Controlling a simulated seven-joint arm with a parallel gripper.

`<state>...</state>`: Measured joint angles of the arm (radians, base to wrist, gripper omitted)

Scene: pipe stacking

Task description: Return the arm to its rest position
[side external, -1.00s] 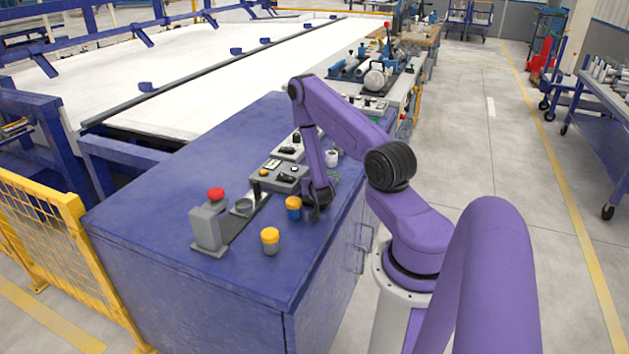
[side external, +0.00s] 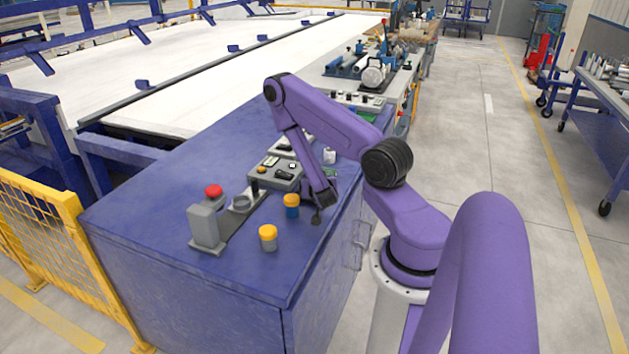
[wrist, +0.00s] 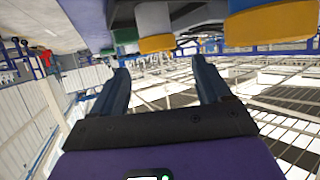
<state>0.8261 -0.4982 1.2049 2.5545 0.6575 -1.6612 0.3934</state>
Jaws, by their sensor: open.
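My gripper (side external: 318,216) is at the right side of the blue cabinet top (side external: 150,215) in the side view, tilted and just right of a blue pipe piece with a yellow top (side external: 291,206). I cannot tell the height of its tips above the surface. A grey pipe piece with a yellow top (side external: 268,239) stands upright in front of them. In the wrist view the fingers of my gripper (wrist: 161,72) are spread with nothing between them. Yellow-rimmed pieces, one grey (wrist: 156,20) and one blue (wrist: 272,22), appear at the top there.
A grey box with a red button (side external: 205,222) and a grey holder (side external: 240,203) stand on the cabinet, left of the pipes. A control panel (side external: 275,172) and a white cup-like piece (side external: 329,156) are behind. A yellow fence (side external: 45,235) borders the left.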

